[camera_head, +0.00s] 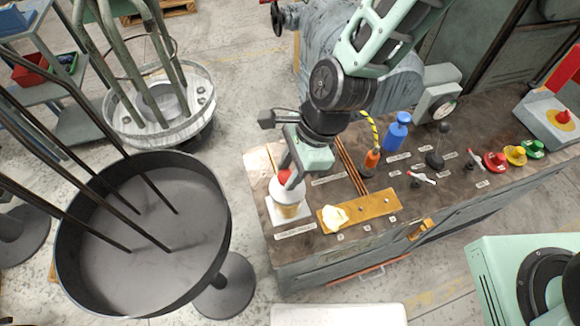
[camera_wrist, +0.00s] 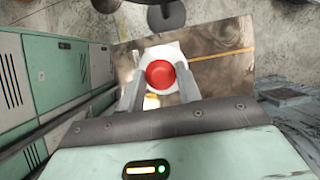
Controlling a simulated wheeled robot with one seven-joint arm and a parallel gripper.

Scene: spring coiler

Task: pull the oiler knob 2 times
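The oiler (camera_head: 288,196) is a white bottle with a yellowish label and a red knob (camera_head: 284,177) on top. It stands upright on a white square base at the left end of the bench. My gripper (camera_head: 291,176) reaches down over it from above. The fingers are open and straddle the knob. Whether the fingertips are level with the knob or above it, I cannot tell.
Beside the oiler on the bench (camera_head: 262,227) are a brass plate (camera_head: 374,206) with a pale lump, an orange-tipped tool (camera_head: 371,160), a blue bottle (camera_head: 397,132), a black-knobbed lever (camera_head: 437,156) and colored buttons. A large dark round pan (camera_head: 150,270) stands left of the bench.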

